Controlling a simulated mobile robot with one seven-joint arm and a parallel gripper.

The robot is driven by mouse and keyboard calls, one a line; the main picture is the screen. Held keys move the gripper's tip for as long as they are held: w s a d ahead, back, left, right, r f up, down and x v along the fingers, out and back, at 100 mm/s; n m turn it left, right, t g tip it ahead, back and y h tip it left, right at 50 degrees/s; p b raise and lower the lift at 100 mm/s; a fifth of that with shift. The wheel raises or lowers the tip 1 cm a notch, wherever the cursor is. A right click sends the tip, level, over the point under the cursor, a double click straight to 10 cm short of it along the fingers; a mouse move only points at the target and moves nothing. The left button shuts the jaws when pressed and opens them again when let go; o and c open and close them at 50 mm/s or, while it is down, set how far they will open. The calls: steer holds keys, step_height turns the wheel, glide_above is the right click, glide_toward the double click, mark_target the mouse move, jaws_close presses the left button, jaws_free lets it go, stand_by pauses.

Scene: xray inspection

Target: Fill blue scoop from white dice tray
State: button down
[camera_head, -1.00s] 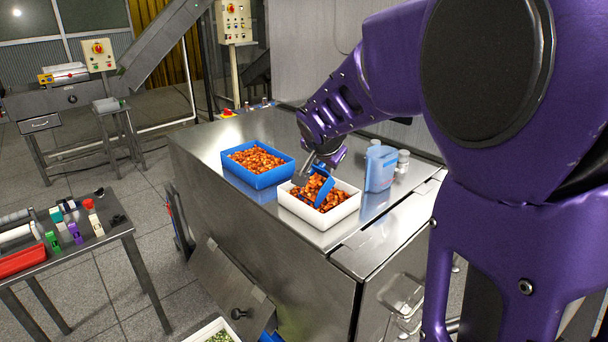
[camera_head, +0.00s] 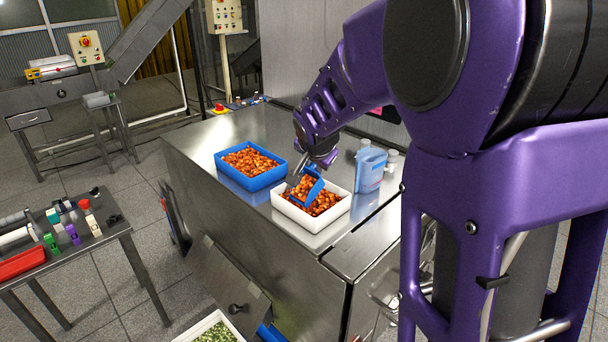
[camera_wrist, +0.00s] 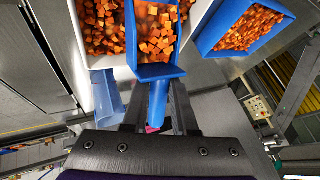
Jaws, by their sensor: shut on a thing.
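The white tray (camera_head: 318,226) of orange dice stands on the steel machine top. The blue scoop (camera_head: 307,186) is at this tray, its bowl among or just above the dice. In the wrist view the scoop (camera_wrist: 159,72) has orange dice (camera_wrist: 156,35) in its bowl, and the white tray (camera_wrist: 106,62) shows behind it. My gripper (camera_wrist: 158,118) is shut on the scoop's blue handle. In the head view my gripper (camera_head: 297,181) is small and partly hidden by my wrist. Whether the scoop's underside touches the dice is unclear.
A blue tray (camera_head: 265,180) of orange dice stands left of the white tray. A translucent blue jug (camera_head: 370,170) and a white bottle (camera_head: 392,160) stand close on the right. A side table (camera_head: 85,245) holds small items.

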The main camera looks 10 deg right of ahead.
steer(key=shift+d+r+p, duration=0.1)
steer(key=shift+r+p, duration=0.45)
steer(key=shift+p, duration=0.9)
steer(key=r+y+p, duration=0.1)
steer(key=p, duration=0.2)
steer(key=shift+r+g, duration=0.2)
steer(key=shift+g, duration=0.2)
steer(key=shift+d+r+m+g+y, duration=0.15)
steer(key=shift+r+m+g+y, duration=0.15)
steer(key=shift+r+m+y, duration=0.1)
steer(key=shift+r, duration=0.2)
steer(key=shift+w+d+r+m+g+y, duration=0.15)
steer(key=shift+w+d+r+g+y, duration=0.25)
steer(key=shift+r+y, duration=0.2)
steer(key=shift+w+d+r+m+g+y, duration=0.15)
steer(key=shift+w+d+r+g+y, duration=0.15)
steer(key=shift+d+r+g+y, duration=0.25)
steer(key=shift+w+d+r+y, duration=0.15)
steer(key=shift+r+y, duration=0.1)
steer(key=shift+r, duration=0.25)
